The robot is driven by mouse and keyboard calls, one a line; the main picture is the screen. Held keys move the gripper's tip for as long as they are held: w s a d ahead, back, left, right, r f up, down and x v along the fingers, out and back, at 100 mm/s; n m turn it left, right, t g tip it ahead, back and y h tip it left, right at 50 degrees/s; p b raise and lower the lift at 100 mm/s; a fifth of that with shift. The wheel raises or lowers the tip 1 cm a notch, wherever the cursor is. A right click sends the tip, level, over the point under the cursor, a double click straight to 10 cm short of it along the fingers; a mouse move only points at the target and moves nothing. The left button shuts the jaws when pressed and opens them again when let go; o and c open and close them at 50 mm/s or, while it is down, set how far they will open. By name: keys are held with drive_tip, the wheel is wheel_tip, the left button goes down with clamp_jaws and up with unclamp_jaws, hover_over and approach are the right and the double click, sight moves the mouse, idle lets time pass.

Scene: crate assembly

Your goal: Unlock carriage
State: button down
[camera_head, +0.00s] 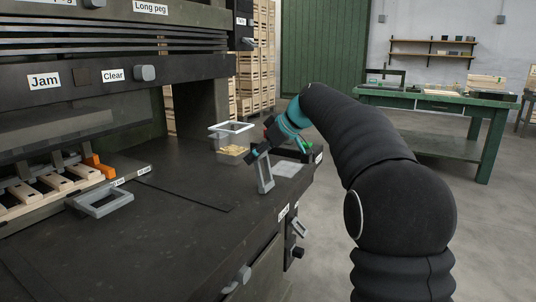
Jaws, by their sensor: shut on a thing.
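My gripper (260,154) is at the right part of the dark workbench, at the top of an upright grey loop-shaped handle (265,178). It is shut on this handle; the fingertips are small and partly hidden. The handle leans slightly, and its lower end is at or just above the bench top. The carriage (60,185) appears to be the slatted wooden assembly at the left, with an orange block (99,166) at its end. A flat grey loop handle (103,202) lies in front of it, beside two small labels too small to read.
A clear bin (232,143) with light wooden pieces stands behind my gripper. A dark machine housing with "Jam" (44,81) and "Clear" (113,75) labels overhangs the left. Knobs (237,279) stick out of the bench front. The middle bench top is clear.

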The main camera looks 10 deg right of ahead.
drive_tip(key=shift+w+a, duration=0.15)
drive_tip(key=shift+a, duration=0.3)
drive_tip(key=c, duration=0.5)
unclamp_jaws()
drive_tip(key=shift+a+f, duration=0.1)
drive_tip(key=shift+a, duration=0.05)
drive_tip(key=shift+o, duration=1.3)
drive_tip(key=shift+a, duration=0.2)
drive_tip(key=v, duration=1.2)
drive_tip(key=shift+d, duration=0.45)
drive_tip(key=shift+w, duration=0.1)
